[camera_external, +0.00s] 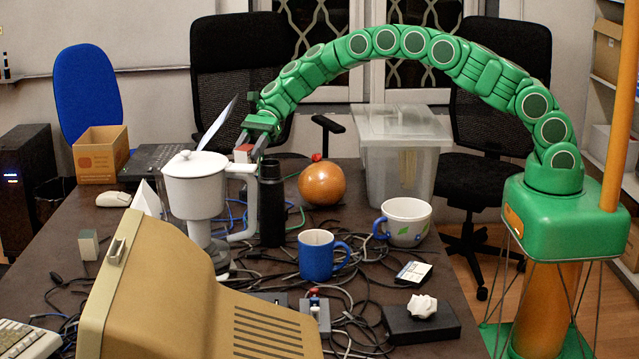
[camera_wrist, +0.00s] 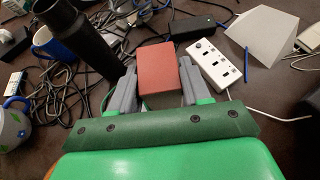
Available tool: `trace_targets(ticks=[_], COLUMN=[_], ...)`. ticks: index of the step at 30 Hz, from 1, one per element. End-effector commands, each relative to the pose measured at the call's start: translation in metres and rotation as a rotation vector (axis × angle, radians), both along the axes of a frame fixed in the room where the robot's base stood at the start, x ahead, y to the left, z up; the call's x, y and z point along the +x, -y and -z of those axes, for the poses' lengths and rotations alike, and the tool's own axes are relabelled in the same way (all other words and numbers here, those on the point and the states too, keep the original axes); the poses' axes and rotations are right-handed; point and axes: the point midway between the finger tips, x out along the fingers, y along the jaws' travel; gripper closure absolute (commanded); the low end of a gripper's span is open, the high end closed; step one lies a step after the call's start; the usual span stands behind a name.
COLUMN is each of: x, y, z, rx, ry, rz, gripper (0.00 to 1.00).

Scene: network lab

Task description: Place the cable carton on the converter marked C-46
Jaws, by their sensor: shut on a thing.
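A small box with a red top and a pale side, which I take for the cable carton (camera_external: 242,154), is between the fingers of my gripper (camera_external: 250,147), held above the table. In the wrist view my gripper (camera_wrist: 157,76) has one finger on each side of the carton (camera_wrist: 157,62), whose red face shows. No C-46 marking is legible. A black box (camera_external: 399,326) with crumpled white paper on it and a grey box (camera_external: 316,318) with small red and blue parts lie near the front of the table. I cannot tell which thing is the converter.
A black bottle (camera_external: 271,205), a white pot-like vessel (camera_external: 195,190), a blue mug (camera_external: 317,258), a larger cup (camera_external: 408,222) and an orange ball (camera_external: 321,184) crowd the table. Cables lie tangled between them. A beige monitor (camera_external: 180,300) fills the front. A white power strip (camera_wrist: 213,66) lies beyond my gripper.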

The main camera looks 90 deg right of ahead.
Motion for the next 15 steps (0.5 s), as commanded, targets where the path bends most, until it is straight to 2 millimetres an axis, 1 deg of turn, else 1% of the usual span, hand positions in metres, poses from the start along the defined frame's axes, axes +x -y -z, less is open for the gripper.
trace_targets(ticks=[1,3,6,12,15], x=[-0.006,-0.014,-0.026,-0.052,-0.067], y=[0.01,0.023,0.037,0.062,0.069], z=[-0.003,-0.006,-0.01,-0.017,-0.018], rx=[0.003,0.0,0.0,0.0,0.003], ry=[-0.001,0.001,-0.001,0.0,-0.004], rz=[0.024,0.059,0.104,0.185,0.218], gripper=[0.87,0.87,0.87,0.87,0.87])
